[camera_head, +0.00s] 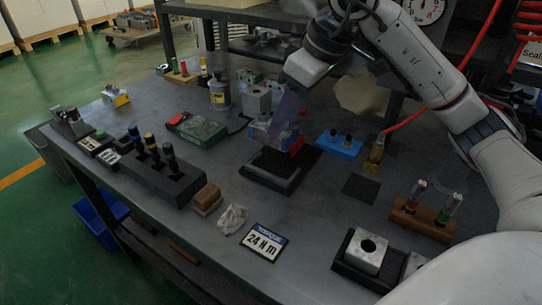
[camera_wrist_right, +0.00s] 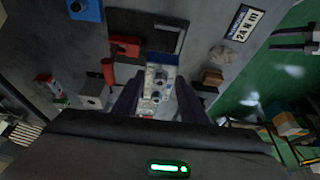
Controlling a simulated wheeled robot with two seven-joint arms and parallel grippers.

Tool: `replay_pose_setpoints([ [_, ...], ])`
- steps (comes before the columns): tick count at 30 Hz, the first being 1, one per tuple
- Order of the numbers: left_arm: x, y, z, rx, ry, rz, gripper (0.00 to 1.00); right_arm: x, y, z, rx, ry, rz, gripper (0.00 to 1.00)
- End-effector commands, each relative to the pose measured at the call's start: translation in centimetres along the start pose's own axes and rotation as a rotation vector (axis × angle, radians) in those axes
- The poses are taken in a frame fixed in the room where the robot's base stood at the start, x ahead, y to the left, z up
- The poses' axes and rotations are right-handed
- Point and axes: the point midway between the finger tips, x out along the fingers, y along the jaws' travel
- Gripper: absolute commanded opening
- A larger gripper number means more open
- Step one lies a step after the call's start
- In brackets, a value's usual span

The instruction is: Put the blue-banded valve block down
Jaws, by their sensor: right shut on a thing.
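The blue-banded valve block (camera_wrist_right: 160,76) is between the two dark fingers of my right gripper (camera_wrist_right: 157,98) in the right wrist view. It is grey with round ports and a blue band at its far end. In the head view my right gripper (camera_head: 287,108) reaches down over the middle of the bench, and the block (camera_head: 259,132) shows partly behind its fingers. A black square fixture (camera_head: 268,178) lies just in front of and below the block; it also shows in the wrist view (camera_wrist_right: 180,42). I cannot tell whether the block touches anything below.
A red part (camera_head: 295,143) stands close beside the block. Another grey block (camera_head: 257,99) is just behind. A blue holder (camera_head: 339,144) is to the right, a green-topped box (camera_head: 197,129) to the left. The 24 N m sign (camera_head: 264,242) lies in front.

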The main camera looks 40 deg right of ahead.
Motion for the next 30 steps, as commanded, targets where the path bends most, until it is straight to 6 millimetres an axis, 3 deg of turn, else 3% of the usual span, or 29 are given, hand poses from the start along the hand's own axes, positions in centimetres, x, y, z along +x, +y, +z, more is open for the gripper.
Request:
replay_pose_setpoints([
  [3, 0.2, 0.1, 0.8, -0.001, -0.009, 0.003, 0.61, 2.2, 0.0, 0.9, 0.0, -0.001, 0.0, 0.0],
  [15, 0.5, 0.1, 2.3, -0.004, -0.027, 0.006, 0.61, 6.6, 0.0, 2.7, 0.002, 0.0, 0.002, 0.0],
  [29, 0.8, 0.0, 2.1, -0.003, -0.017, 0.005, 0.61, 7.6, 0.0, 3.0, 0.001, 0.004, 0.003, 0.0],
  [30, 0.8, 0.0, 2.0, -0.003, -0.017, 0.005, 0.61, 7.6, 0.0, 3.1, 0.001, 0.0, 0.002, 0.42],
])
